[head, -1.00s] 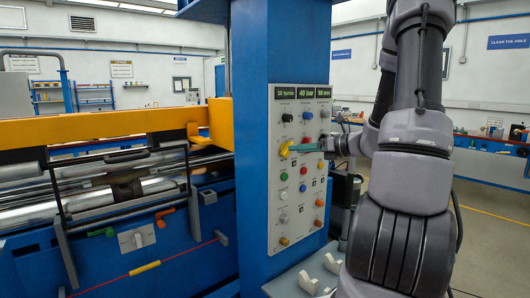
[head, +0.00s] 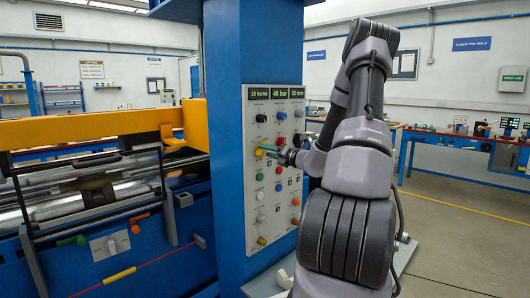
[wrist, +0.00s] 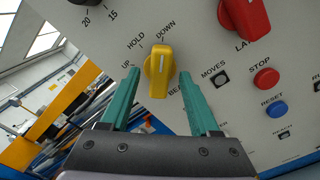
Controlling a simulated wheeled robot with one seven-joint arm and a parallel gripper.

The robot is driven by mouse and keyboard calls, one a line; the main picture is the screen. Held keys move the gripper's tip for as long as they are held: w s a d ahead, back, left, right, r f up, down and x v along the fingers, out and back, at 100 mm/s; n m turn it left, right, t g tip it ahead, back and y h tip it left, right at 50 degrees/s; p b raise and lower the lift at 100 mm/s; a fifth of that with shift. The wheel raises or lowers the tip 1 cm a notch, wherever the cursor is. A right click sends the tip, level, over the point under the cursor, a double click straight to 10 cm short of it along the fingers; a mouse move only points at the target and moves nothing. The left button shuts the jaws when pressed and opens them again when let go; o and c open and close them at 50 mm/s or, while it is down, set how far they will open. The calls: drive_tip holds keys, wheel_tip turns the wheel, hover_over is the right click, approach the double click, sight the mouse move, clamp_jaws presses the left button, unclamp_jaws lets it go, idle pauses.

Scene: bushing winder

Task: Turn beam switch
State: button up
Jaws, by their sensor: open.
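The beam switch is a yellow knob (wrist: 158,72) on the control panel, in the middle of the wrist view. Labels UP, HOLD and DOWN surround it, and its white mark points near HOLD and DOWN. In the head view the yellow knob (head: 260,152) is on the left side of the panel, partly hidden by my gripper. My gripper (wrist: 156,80) has two green fingers, open, one on each side of the knob, with a visible gap on both sides. In the head view my gripper (head: 268,149) reaches the panel from the right.
The grey panel (head: 254,218) carries several other knobs and buttons. In the wrist view a red knob (wrist: 246,16) is at upper right, with a red STOP button (wrist: 266,78) and a blue RESET button (wrist: 275,110) to the right. The winder's yellow beam (head: 80,132) is at left.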

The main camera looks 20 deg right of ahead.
drive_tip(key=shift+x, duration=0.8)
clamp_jaws()
